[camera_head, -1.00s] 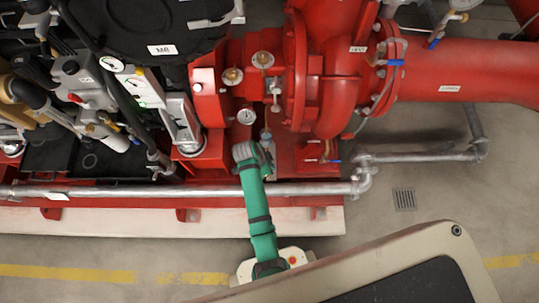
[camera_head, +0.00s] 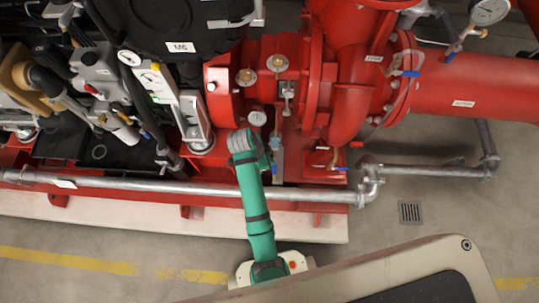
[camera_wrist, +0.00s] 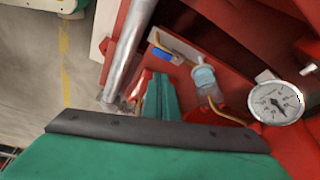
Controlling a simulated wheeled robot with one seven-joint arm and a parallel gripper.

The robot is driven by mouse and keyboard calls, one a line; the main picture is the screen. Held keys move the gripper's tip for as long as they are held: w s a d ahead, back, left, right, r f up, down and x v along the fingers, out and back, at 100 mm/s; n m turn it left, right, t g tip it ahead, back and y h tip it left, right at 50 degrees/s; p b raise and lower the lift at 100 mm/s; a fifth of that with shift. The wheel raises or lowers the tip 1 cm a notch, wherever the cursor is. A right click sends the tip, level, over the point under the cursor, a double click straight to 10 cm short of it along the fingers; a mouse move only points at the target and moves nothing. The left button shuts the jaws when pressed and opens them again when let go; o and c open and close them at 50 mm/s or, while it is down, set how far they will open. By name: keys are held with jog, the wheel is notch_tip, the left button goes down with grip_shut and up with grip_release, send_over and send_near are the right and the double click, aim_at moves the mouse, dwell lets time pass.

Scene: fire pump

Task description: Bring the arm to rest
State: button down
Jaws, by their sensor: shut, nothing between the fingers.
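My green arm (camera_head: 257,215) rises from my base over the silver rail and reaches in at the red pump. Its upper joint (camera_head: 243,143) is close in front of the pump's base, below a small dial gauge. My gripper (camera_wrist: 160,97) shows in the wrist view as narrow green fingers, closed together and empty. In that view it points toward the red frame, between a silver pipe and a small clear-and-blue cup fitting (camera_wrist: 206,80). In the head view the gripper itself is hard to make out.
The silver rail (camera_head: 200,187) runs along the front of the red skid. A gauge (camera_wrist: 275,102) is right of my gripper. The red pump casing (camera_head: 345,105) stands beyond the arm. Grey floor with a drain grate (camera_head: 410,212) is open at the right.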

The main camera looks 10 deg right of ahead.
jog(key=shift+f, duration=0.1)
jog(key=s+a+n+t+y, duration=0.2)
jog(key=s+a+n+t, duration=0.45)
jog(key=s+n, duration=0.4)
jog(key=s+r+n+t, duration=0.2)
jog(key=s+r+t, duration=0.1)
jog(key=r, duration=0.5)
jog(key=s+a+r+n+t+y, duration=0.1)
jog(key=s+r+n+t, duration=0.1)
jog(key=s+r, duration=0.4)
jog(key=s+a+r+n+t, duration=0.1)
jog(key=s+r+n+t, duration=0.1)
jog(key=r, duration=0.7)
jog(key=shift+s+r+n+t+y, duration=0.4)
jog(key=shift+s+t, duration=0.45)
jog(key=shift+s, duration=0.4)
jog(key=shift+f, duration=0.15)
